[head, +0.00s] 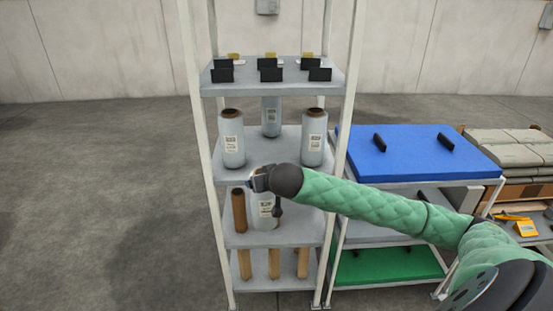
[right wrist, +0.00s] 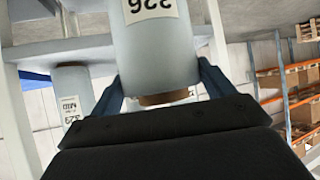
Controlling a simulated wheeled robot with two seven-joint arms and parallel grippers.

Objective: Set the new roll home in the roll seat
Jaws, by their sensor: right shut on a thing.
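My right gripper (head: 261,181) is at the rack's third level from the top, under the shelf that bears the upper rolls. In the right wrist view its two blue fingers (right wrist: 163,86) are shut on a pale grey wrapped roll (right wrist: 162,55), one on each side near the end with the brown core. The roll's label is upside down in that view. In the head view this roll (head: 265,212) looks upright, its top hidden behind the gripper. I cannot make out the roll seat. My left gripper is not in view.
More wrapped rolls (head: 231,138) stand on the shelf above. A bare brown core (head: 239,211) stands just left of the held roll. White rack posts (head: 205,150) flank the shelves. A cart with a blue top (head: 415,152) is at right. The floor at left is clear.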

